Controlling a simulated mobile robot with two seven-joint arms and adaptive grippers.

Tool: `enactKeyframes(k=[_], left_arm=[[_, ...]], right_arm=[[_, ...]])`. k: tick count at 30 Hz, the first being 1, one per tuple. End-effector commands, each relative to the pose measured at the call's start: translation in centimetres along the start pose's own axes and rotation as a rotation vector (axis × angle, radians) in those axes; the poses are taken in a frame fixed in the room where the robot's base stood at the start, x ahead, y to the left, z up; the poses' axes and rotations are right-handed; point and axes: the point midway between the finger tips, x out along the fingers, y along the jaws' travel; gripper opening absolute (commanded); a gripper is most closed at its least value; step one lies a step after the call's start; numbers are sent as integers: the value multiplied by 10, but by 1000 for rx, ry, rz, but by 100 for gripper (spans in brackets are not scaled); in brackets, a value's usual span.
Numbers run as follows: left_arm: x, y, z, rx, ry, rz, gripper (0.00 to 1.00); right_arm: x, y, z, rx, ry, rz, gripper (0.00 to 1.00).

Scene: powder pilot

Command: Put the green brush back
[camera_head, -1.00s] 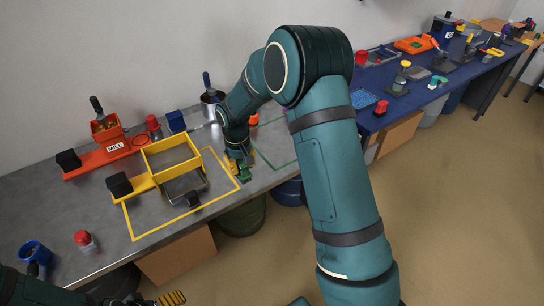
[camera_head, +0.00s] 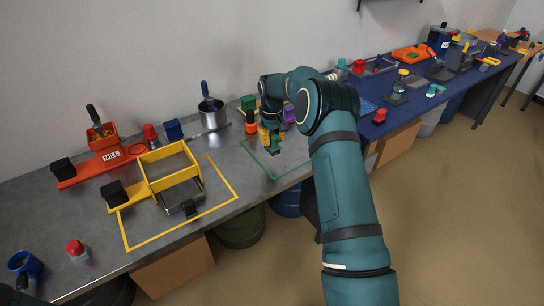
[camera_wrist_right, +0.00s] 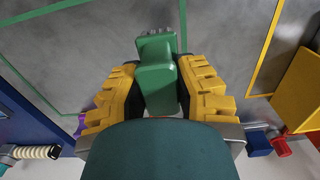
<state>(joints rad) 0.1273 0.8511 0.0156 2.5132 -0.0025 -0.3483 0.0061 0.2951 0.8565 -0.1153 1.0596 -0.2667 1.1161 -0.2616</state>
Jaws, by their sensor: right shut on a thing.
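The green brush (camera_head: 274,148) is held in my right gripper (camera_head: 268,136), over the green outlined area (camera_head: 275,172) on the grey bench. In the right wrist view the green brush (camera_wrist_right: 157,75) sits between the yellow fingers of my right gripper (camera_wrist_right: 158,92), which are shut on it. Its bristle end points away from the palm, towards the grey bench top. I cannot tell whether it touches the bench. A green line (camera_wrist_right: 60,18) also shows there. My left gripper is out of view.
An orange cup (camera_head: 251,127), a green block (camera_head: 248,103) and a purple item (camera_head: 289,114) stand close around the right gripper. A steel pot (camera_head: 212,115) is to the left. The bench's front edge is near.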

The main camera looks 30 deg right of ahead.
Motion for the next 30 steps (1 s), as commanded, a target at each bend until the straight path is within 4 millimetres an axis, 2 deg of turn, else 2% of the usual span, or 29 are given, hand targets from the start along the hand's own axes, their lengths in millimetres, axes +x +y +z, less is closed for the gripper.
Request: enactKeyframes(k=[1, 7, 12, 15, 27, 28, 29, 30], left_arm=[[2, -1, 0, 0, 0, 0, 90], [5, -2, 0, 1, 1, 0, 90], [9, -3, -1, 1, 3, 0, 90], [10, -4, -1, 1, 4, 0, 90], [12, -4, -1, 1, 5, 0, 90], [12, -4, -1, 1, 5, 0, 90], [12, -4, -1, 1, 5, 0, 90], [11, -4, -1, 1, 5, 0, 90]], right_arm=[[9, 0, 0, 0, -1, 0, 0], [26, 0, 0, 0, 0, 0, 0], [54, 0, 0, 1, -2, 0, 0], [64, 0, 0, 1, 1, 1, 0], [68, 0, 0, 1, 2, 1, 0], [67, 0, 0, 1, 1, 1, 41], [67, 0, 0, 1, 1, 1, 51], [67, 0, 0, 1, 2, 1, 51]])
